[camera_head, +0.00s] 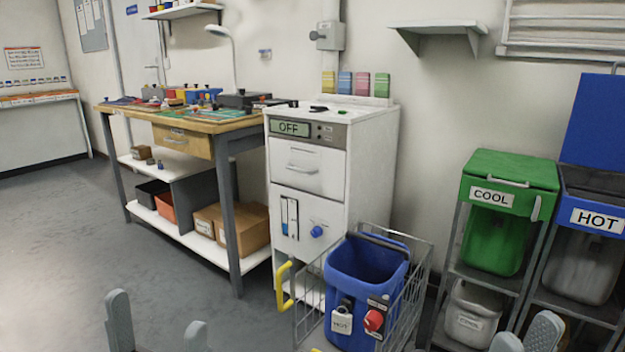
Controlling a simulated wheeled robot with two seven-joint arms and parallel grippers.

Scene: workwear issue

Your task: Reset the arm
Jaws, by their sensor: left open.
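My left gripper (157,328) is at the bottom left edge, in front of the grey floor. Its two grey fingers stand upright and apart, with nothing between them. My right gripper (524,340) is at the bottom right edge, in front of the bin rack. Only its fingertips show, close together, and I cannot tell whether they are parted. The rest of both arms is out of view.
A workbench (170,118) with tools stands left. A white cabinet (372,165) reads OFF. A wire cart (425,275) holds a blue bin (345,265) at front centre. Green COOL (505,175) and blue HOT (600,195) bins stand right. The left floor (60,250) is clear.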

